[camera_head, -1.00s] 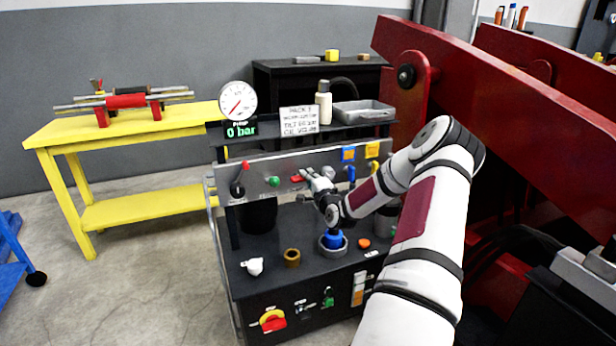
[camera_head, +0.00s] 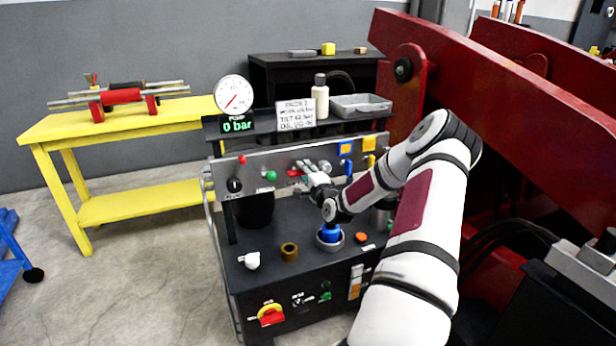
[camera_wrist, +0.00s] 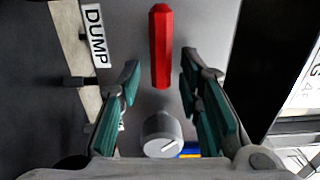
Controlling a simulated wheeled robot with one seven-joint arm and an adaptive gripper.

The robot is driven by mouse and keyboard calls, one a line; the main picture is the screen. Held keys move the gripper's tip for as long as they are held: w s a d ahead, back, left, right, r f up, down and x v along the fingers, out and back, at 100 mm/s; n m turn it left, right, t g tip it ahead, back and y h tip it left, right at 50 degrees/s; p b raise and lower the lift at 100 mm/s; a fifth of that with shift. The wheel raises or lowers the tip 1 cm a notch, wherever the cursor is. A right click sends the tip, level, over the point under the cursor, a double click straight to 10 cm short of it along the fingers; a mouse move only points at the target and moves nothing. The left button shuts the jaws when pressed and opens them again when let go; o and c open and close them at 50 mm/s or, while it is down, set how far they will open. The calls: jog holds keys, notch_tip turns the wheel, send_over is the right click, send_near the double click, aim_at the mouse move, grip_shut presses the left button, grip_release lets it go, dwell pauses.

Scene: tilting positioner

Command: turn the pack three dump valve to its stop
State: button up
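The dump valve's red handle (camera_wrist: 160,48) stands out between and beyond my fingertips in the wrist view, beside a white DUMP label (camera_wrist: 93,35). In the head view the red handle (camera_head: 294,173) shows on the grey panel, just left of my gripper (camera_head: 308,177). My gripper (camera_wrist: 160,82) is open, its two teal-padded fingers spread on either side of the handle's line. No contact with the handle shows. A grey round knob (camera_wrist: 162,135) with a white mark lies lower between the fingers.
The grey panel (camera_head: 255,190) also carries a black knob (camera_head: 234,186) and a green button (camera_head: 271,175). A gauge (camera_head: 234,95) above reads 0 bar. A blue fitting (camera_head: 330,233), a brown ring (camera_head: 289,252) and a white part (camera_head: 251,260) stand on the bench below.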

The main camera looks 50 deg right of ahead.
jog(key=v, duration=1.2)
jog(key=shift+w, duration=0.1)
